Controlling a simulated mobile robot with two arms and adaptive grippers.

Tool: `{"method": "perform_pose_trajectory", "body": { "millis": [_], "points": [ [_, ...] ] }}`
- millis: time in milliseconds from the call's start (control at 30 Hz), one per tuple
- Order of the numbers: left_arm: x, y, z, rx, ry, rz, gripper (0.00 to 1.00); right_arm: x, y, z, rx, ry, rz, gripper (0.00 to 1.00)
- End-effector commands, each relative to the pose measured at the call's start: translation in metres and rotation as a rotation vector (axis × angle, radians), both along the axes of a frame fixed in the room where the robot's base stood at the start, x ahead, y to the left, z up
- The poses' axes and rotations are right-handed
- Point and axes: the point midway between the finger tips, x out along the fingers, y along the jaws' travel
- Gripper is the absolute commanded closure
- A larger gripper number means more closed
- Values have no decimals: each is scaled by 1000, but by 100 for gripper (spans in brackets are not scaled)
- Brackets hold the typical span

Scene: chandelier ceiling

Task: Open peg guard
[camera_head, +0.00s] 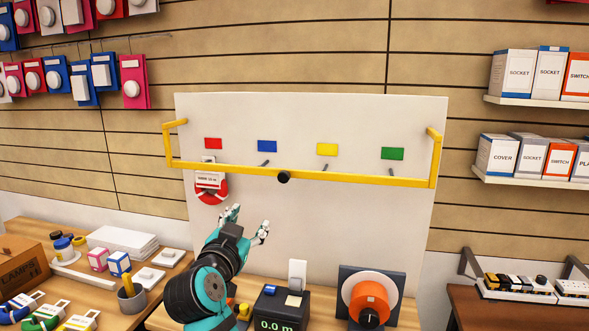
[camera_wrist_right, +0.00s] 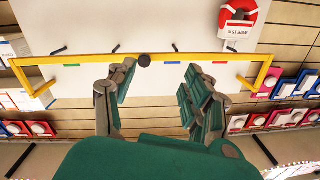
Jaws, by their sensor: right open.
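The peg guard (camera_head: 340,178) is a yellow bar across the white board (camera_head: 400,230), with an arm at each end. A dark round knob (camera_head: 283,177) sits on its bar. Grey pegs show just above the bar, under red, blue, yellow and green labels. The guard (camera_wrist_right: 90,57) and knob (camera_wrist_right: 144,60) also show in the right wrist view, which is upside down. My right gripper (camera_head: 248,222) is open and empty, below and slightly left of the knob. In the wrist view the knob appears between its spread fingers (camera_wrist_right: 160,72), apart from them. My left gripper is out of view.
A red coil with a tag (camera_head: 211,188) hangs at the leftmost peg. Below the board stand a black meter (camera_head: 280,308) and an orange reel (camera_head: 369,300). Boxes and small goods cover the left table. Shelves with boxes (camera_head: 514,75) are at right.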

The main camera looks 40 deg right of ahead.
Motion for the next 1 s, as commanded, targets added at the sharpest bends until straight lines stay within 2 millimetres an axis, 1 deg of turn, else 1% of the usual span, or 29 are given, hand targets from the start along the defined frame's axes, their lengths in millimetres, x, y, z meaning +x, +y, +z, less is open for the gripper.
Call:
{"method": "perform_pose_trajectory", "body": {
  "millis": [33, 100, 167, 267, 367, 567, 800, 1000],
  "points": [
    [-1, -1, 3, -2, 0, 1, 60, -10, -4, 19, 23, -45, -27, 49],
    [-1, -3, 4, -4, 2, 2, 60, -20, -9, 32, 45, -83, -54, 49],
    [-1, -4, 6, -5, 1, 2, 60, -23, -12, 38, 55, -99, -65, 49],
    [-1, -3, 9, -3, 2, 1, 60, -19, -19, 40, 55, -103, -72, 49],
    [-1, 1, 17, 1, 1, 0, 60, -9, -31, 41, 51, -101, -71, 49],
    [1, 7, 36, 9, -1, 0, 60, 19, -64, 42, 49, -97, -72, 49],
    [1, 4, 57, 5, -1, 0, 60, 53, -104, 42, 50, -98, -70, 49],
    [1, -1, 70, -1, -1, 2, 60, 76, -129, 40, 50, -98, -68, 49]
  ]
}}
